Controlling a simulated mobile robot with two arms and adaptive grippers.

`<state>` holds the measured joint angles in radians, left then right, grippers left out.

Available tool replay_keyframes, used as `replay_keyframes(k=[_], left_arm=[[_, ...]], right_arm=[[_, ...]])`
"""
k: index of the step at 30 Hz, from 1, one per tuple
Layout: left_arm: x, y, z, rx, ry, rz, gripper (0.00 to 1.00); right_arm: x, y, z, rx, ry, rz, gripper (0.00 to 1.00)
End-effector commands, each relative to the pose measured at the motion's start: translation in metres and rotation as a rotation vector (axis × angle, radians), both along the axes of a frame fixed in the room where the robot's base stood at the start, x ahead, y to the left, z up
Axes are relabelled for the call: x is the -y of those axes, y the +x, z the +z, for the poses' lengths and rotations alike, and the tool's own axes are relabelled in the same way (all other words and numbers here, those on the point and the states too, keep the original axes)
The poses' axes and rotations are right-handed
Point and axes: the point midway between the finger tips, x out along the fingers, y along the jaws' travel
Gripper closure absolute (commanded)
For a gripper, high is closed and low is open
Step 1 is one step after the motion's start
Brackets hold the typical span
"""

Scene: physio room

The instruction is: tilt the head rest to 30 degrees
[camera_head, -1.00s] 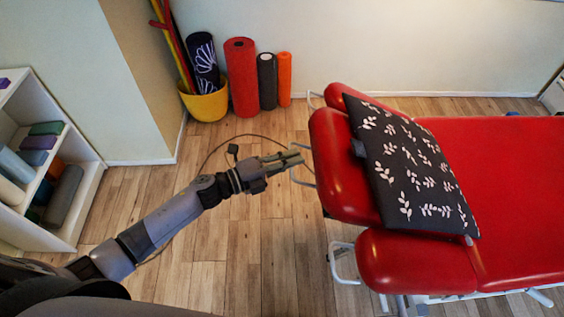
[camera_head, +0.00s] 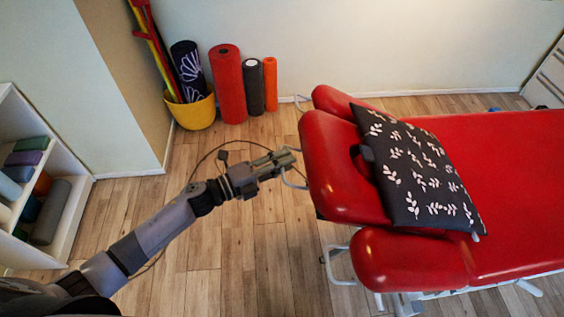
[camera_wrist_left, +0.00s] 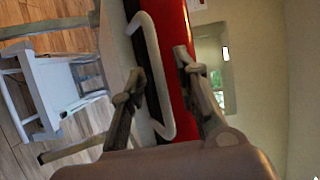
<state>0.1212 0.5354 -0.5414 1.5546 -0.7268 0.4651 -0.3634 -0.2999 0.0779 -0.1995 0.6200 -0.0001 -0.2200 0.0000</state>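The red head rest (camera_head: 335,190) is at the left end of the red treatment table (camera_head: 520,165). A dark cushion with white leaves (camera_head: 420,175) lies across the head rest and table and covers part of both. A dark opening (camera_head: 362,155) shows in the head rest beside the cushion. My left gripper (camera_head: 292,158) is at the head rest's left end, by a thin pale handle (camera_head: 293,182). In the left wrist view, its fingers (camera_wrist_left: 158,80) are apart, with the white handle bar (camera_wrist_left: 150,55) showing between them; contact is unclear. My right gripper is not in view.
A red padded arm support (camera_head: 405,260) is at the table's near left corner. A yellow bucket (camera_head: 192,110) and rolled mats (camera_head: 228,85) stand at the back wall. A white shelf (camera_head: 70,205) is at the left.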

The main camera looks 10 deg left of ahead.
Motion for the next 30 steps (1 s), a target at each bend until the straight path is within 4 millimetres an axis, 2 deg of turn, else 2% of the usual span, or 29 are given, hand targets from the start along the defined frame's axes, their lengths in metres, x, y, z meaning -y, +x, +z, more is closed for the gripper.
replay_keyframes(k=[7,15,21,30], left_arm=[[-0.014,-0.012,-0.002,-0.004,0.002,0.0,0.72],[-0.059,-0.048,-0.001,-0.003,0.003,0.001,0.72],[-0.084,-0.067,0.001,-0.002,0.001,0.001,0.72],[-0.094,-0.075,0.002,-0.001,-0.001,0.0,0.72]], right_arm=[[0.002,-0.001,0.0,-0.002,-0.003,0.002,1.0],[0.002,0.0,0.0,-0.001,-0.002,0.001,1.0],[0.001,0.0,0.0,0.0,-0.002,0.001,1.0],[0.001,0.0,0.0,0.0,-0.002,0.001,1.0]])
